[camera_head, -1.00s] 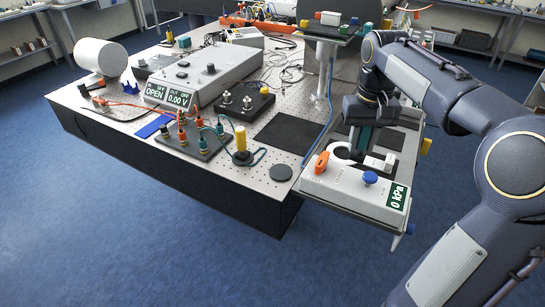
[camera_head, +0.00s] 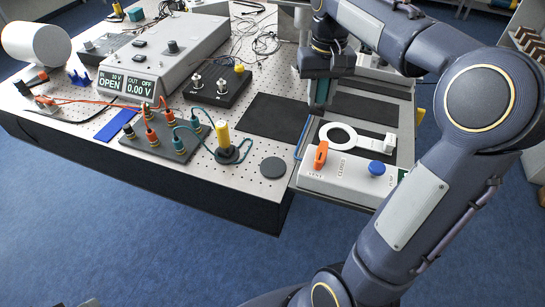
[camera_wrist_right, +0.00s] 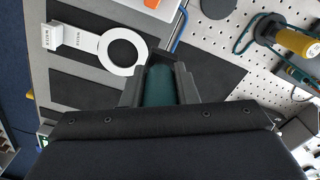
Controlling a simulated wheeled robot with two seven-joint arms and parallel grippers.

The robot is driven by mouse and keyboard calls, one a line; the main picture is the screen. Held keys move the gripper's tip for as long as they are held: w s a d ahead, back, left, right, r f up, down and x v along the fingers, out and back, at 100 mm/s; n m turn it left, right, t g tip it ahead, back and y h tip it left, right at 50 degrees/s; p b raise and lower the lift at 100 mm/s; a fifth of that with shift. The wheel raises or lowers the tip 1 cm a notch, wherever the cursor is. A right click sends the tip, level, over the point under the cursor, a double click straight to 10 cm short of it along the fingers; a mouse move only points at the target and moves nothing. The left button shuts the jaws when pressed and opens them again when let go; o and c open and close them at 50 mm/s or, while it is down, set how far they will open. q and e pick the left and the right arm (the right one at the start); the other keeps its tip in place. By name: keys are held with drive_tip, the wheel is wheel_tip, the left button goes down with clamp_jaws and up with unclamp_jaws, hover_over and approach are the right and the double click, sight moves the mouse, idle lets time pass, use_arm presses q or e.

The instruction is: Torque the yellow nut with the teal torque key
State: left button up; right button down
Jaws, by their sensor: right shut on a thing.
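My right gripper (camera_head: 318,104) points down above the dark-panelled station at the right of the table. It is shut on a teal piece (camera_wrist_right: 160,86), likely the torque key; the fingers and palm hide most of it. The teal also shows between the fingers in the head view (camera_head: 322,90). A small yellow piece (camera_head: 239,68) sits at the corner of a black block with two metal connectors, left of the gripper. I cannot tell whether it is the yellow nut. My left gripper is not in view.
A white ring-shaped piece (camera_head: 339,135) lies in front of the gripper, behind a white panel with an orange lever (camera_head: 321,155) and blue knob (camera_head: 376,168). A yellow-handled probe (camera_head: 223,135) stands on the table with its teal cable. The black mat (camera_head: 268,119) is bare.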

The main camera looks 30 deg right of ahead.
drive_tip(key=a+f, duration=0.2)
drive_tip(key=a, duration=0.1)
drive_tip(key=a+f, duration=0.3)
drive_tip(key=a, duration=0.1)
drive_tip(key=a+f, duration=0.2)
drive_tip(key=a, duration=0.2)
drive_tip(key=shift+s+a+f, duration=0.1)
drive_tip(key=shift+s+f, duration=0.15)
drive_tip(key=shift+f, duration=0.15)
drive_tip(key=f, duration=0.1)
drive_tip(key=a+f, duration=0.1)
drive_tip(key=f, duration=0.1)
drive_tip(key=shift+a+f, duration=0.1)
drive_tip(key=shift+f, duration=0.45)
drive_tip(key=shift+f, duration=0.25)
drive_tip(key=c, duration=1.1)
unclamp_jaws()
drive_tip(key=shift+r, duration=0.1)
